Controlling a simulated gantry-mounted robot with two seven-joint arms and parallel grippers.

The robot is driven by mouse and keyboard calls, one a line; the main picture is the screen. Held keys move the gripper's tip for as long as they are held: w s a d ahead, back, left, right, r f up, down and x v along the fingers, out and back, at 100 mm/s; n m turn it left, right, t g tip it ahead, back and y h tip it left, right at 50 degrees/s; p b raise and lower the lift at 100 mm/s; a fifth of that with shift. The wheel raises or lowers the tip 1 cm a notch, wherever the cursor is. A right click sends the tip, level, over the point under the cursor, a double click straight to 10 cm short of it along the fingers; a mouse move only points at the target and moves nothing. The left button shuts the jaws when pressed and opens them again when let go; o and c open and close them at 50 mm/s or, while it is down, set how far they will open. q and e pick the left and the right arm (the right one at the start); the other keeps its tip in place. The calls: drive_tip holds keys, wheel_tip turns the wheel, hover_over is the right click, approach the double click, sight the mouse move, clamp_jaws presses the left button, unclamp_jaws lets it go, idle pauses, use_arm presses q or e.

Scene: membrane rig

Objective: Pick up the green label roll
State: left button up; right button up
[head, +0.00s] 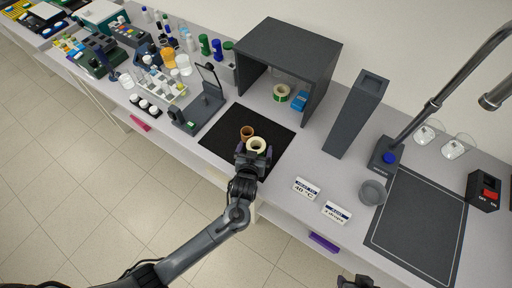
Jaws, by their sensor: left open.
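The left gripper is in front of the shelf box, apart from the green label roll. My right gripper (356,283) shows only in part at the bottom edge, and its jaws are unclear.
A brown roll (247,132) lies beside the cream roll. A blue box (299,100) stands by the green label roll. A tall dark block (357,113) stands right of the shelf box. Two signs (306,188) stand near the front edge. Bottles and racks crowd the left.

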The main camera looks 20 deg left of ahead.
use_arm(q)
drive_tip(key=c, duration=1)
drive_tip(key=shift+r, duration=0.15)
drive_tip(key=shift+c, duration=0.2)
